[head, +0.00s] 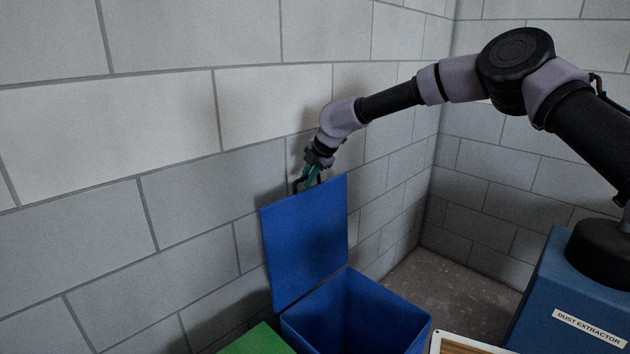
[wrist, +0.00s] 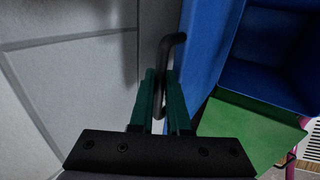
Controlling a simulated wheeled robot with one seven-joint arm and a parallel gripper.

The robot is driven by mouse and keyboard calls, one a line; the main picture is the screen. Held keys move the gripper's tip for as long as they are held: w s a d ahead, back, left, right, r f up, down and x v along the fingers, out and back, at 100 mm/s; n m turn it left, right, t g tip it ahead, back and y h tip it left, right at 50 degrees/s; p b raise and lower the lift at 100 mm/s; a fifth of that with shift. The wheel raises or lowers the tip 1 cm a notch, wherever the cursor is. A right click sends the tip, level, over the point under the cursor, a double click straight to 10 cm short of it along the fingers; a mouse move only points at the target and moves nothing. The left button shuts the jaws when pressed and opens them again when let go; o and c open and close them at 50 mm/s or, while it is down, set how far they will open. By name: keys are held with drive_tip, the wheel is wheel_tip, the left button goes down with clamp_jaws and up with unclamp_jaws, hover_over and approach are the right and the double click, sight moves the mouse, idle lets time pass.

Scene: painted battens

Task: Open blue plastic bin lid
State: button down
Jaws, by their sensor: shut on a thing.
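The blue bin (head: 372,320) stands by the block wall, and its inside shows from above. Its blue lid (head: 305,240) is raised to near upright, hinged along the bin's wall side. A black handle (head: 297,184) sticks out at the lid's top edge; it also shows in the wrist view (wrist: 171,46). My gripper (head: 310,176) is at the lid's top edge, its green fingers shut on the handle. In the wrist view my gripper (wrist: 163,100) has the handle between its fingers, with the lid (wrist: 204,42) just to the right.
The grey block wall (head: 110,190) is close behind the lid and gripper. A green surface (head: 250,342) is beside the bin at the front left. A blue box labelled "DUST EXTRACTOR" (head: 545,300) stands at right. Bare floor (head: 450,282) shows behind the bin.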

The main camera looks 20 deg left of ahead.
drive_tip(key=shift+w+a, duration=0.1)
drive_tip(key=shift+a, duration=0.15)
drive_tip(key=c, duration=0.9)
unclamp_jaws()
drive_tip(key=shift+f, duration=0.15)
drive_tip(key=shift+d+f, duration=0.1)
drive_tip(key=v, duration=1.1)
drive_tip(key=shift+r, duration=0.3)
